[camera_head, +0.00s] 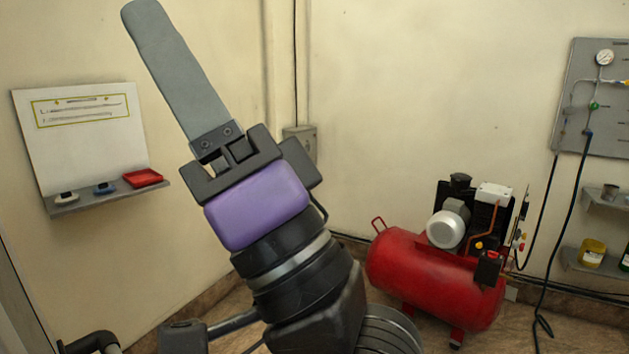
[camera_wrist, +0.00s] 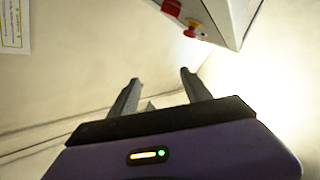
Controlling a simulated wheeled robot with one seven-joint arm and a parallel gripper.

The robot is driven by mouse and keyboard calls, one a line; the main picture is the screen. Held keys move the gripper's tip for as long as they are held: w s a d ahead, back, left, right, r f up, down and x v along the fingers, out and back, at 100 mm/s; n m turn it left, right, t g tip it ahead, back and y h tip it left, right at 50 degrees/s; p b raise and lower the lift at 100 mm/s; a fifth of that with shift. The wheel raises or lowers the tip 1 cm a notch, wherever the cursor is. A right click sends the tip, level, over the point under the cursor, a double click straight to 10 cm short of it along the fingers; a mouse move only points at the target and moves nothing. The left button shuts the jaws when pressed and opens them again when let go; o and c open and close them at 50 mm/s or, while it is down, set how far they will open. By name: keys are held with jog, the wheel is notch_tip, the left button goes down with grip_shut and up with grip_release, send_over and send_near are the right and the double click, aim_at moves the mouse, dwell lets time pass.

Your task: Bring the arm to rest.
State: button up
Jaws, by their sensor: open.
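My gripper (camera_head: 142,12) is raised in the left half of the head view, with its grey fingers pointing up and to the left. One finger hides the other there. In the wrist view my gripper (camera_wrist: 159,79) shows two fingers standing apart with nothing between them, so it is open and empty. Its purple body carries a small yellow and a green light. My arm rises from the bottom middle of the head view, and the gripper is in front of the bare wall.
A board with a shelf (camera_head: 110,195) is on the left wall, holding a red tray (camera_head: 142,178) and small items. A red compressor (camera_head: 440,280) stands on the floor at right. A gauge panel (camera_head: 600,125) hangs far right. A pale box (camera_wrist: 236,20) with a red knob shows in the wrist view.

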jog(key=d+f+m+t+h+p, duration=0.2)
jog(key=d+f+m+t+h, duration=0.15)
jog(key=d+f+h, duration=0.75)
jog(key=d+f+m+t+h+p, duration=0.2)
jog(key=d+f+t+h, duration=0.45)
jog(key=f, duration=0.85)
jog(key=s+d+f+n+g+h+p, duration=0.1)
jog(key=s+d+f+g+h, duration=0.1)
jog(key=s, duration=0.6)
jog(key=s+d+f+n+g+h+p, duration=0.1)
jog(key=s+d+f+g+h+p, duration=0.1)
jog(key=s+d+f+g, duration=0.2)
jog(key=s+d+f+n+g+h+p, duration=0.1)
jog(key=s+d+f+g, duration=0.3)
jog(key=s+f, duration=0.5)
jog(key=s+d+n+h, duration=0.1)
jog(key=s+d, duration=0.1)
jog(key=s, duration=0.2)
jog(key=shift+s+d+f+p, duration=0.2)
jog(key=shift+s+f+p, duration=0.05)
jog(key=shift+s+p, duration=0.15)
